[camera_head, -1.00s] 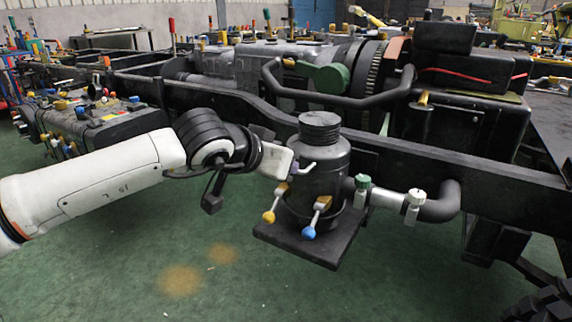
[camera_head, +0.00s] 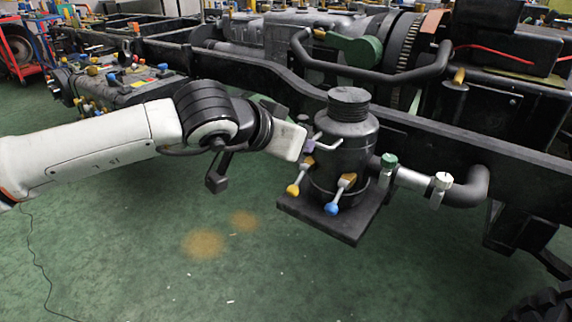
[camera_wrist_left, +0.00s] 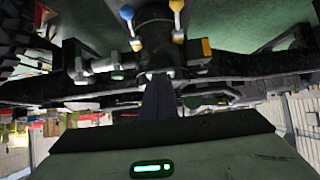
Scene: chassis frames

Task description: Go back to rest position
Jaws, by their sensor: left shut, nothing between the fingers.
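My left arm comes in from the left in the head view, and its left gripper (camera_head: 306,143) is beside the black cylindrical canister on the chassis frame. In the left wrist view the dark fingers (camera_wrist_left: 158,96) are together with nothing between them. The canister (camera_head: 345,140) stands upright on a black plate (camera_head: 350,225), with yellow-tipped and blue-tipped levers at its front. The head view does not show clearly whether the gripper touches the canister. My right gripper is in neither view.
The long black chassis rail (camera_head: 440,140) runs behind the canister. A pipe with a green-capped valve (camera_head: 389,161) sticks out to the right. A green housing part (camera_head: 355,48) and black handrail (camera_head: 375,75) are above. Green floor (camera_head: 150,250) is open below the arm.

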